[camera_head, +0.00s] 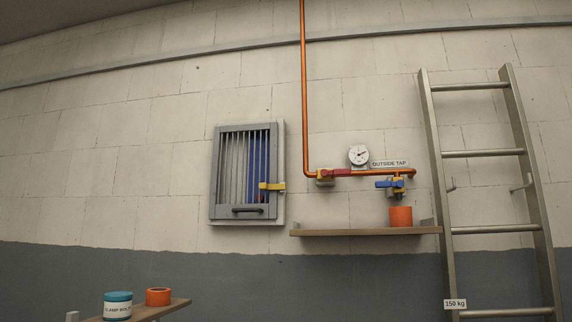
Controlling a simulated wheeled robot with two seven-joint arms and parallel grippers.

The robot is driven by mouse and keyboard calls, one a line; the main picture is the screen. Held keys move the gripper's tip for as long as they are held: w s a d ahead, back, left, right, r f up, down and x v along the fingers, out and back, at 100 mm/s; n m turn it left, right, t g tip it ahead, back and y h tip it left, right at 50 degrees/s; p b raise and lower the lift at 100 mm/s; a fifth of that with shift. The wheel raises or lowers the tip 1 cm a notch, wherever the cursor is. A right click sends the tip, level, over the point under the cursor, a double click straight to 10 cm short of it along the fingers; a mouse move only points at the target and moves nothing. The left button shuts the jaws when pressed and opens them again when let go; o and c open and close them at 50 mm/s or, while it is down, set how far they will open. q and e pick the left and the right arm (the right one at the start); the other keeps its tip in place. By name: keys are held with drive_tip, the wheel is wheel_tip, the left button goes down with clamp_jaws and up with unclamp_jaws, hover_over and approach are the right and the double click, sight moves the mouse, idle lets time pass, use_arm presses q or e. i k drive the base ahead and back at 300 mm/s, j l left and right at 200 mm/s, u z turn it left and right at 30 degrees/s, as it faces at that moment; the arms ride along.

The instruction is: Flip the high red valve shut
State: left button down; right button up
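The high red valve (337,173) sits on the horizontal run of the orange pipe, at the foot of the pipe's vertical drop. Its red lever lies along the pipe, pointing right from a brass-coloured body (324,178). A second valve with a blue lever (389,184) hangs lower, near the pipe's right end. A round white gauge (359,155) stands above the pipe, left of the "OUTSIDE TAP" label (389,163). Neither of my grippers shows in the head view.
A metal ladder (488,230) stands at the right. A barred grey cabinet (231,212) with a yellow latch hangs left. A lower shelf (168,309) carries a teal-lidded tin (118,305) and an orange pot (158,297).

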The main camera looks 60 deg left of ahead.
sight(324, 173)
drive_tip(key=u, duration=1.2)
